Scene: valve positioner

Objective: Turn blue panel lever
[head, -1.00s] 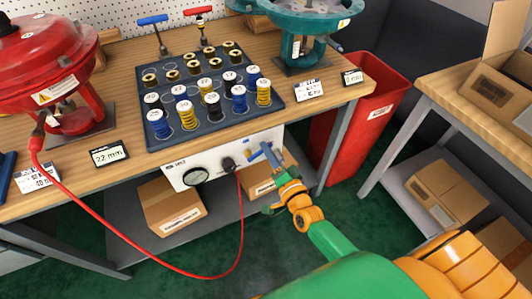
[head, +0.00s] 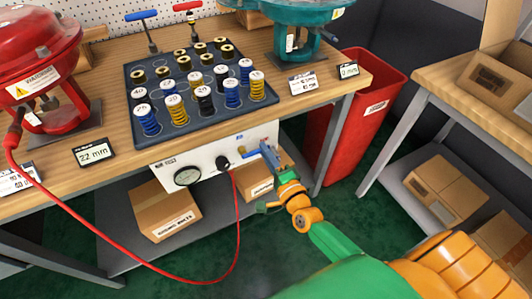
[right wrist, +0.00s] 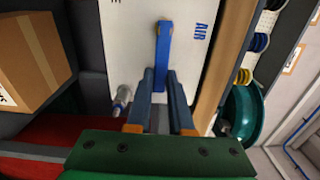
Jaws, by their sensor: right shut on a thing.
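The white control panel (head: 205,165) hangs under the front edge of the workbench. Its blue lever (head: 246,152) sits at the panel's right end, partly hidden by my right gripper (head: 267,151). In the right wrist view the blue lever (right wrist: 164,35) runs from its pivot down to between my fingertips, beside the word AIR. My right gripper (right wrist: 160,76) is shut on the lever's end. My left gripper is not in view.
A gauge (head: 187,176) and a black knob with a red hose (head: 237,215) are on the same panel. A metal fitting (right wrist: 122,100) stands near my fingers. A red bin (head: 345,120) is to the right. A box (head: 163,210) sits on the shelf below.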

